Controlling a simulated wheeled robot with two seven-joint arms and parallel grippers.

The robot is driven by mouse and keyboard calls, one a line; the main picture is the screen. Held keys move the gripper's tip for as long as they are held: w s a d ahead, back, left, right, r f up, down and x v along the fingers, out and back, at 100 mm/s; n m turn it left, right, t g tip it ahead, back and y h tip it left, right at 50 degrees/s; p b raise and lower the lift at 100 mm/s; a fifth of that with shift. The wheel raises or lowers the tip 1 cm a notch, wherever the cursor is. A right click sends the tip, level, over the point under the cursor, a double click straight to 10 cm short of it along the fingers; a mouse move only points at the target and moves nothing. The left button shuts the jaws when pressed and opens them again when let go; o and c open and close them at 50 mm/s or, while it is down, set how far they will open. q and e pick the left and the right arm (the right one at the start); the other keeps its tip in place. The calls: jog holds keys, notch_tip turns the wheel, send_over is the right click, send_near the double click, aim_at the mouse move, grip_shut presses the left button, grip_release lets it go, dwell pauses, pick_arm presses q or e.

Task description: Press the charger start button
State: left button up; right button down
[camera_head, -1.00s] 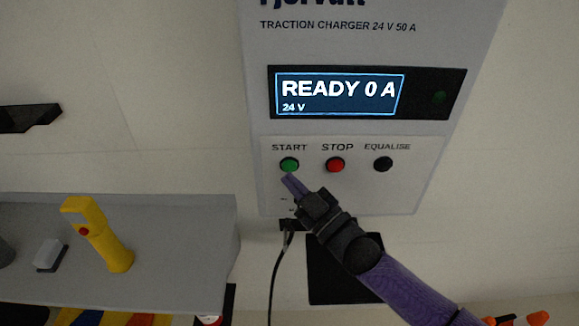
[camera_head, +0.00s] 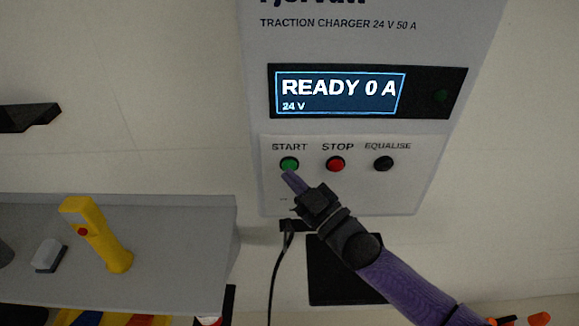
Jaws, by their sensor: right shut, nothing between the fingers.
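The traction charger (camera_head: 340,50) is a pale grey wall unit. Its lit display (camera_head: 338,94) reads "READY 0 A" and "24 V". Below it sit the green START button (camera_head: 289,163), the red STOP button (camera_head: 335,164) and the black EQUALISE button (camera_head: 383,163). My right gripper (camera_head: 288,176) is shut and empty, coming from the lower right. Its fingertips point up at the green button and overlap its lower edge in the picture; I cannot tell whether they touch it. My left gripper is not in view.
A grey shelf (camera_head: 180,270) at the lower left carries a yellow handheld device (camera_head: 100,235) and a small grey-and-white object (camera_head: 47,254). A black cable (camera_head: 277,270) hangs below the charger. A black bracket (camera_head: 30,118) is on the left wall.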

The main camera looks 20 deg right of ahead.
jog(key=shift+w+d+b, duration=0.15)
jog(key=shift+w+b, duration=0.15)
jog(key=shift+w, duration=0.15)
dwell(0.3)
dwell(0.3)
jog(key=shift+s+a+p, duration=0.25)
jog(key=shift+s+p, duration=0.45)
jog(key=shift+s, duration=0.15)
jog(key=s+p, duration=0.1)
jog(key=s, duration=0.1)
jog(key=s+a+p, duration=0.1)
jog(key=s+p, duration=0.1)
jog(key=shift+s+a, duration=0.2)
jog(key=shift+s, duration=0.2)
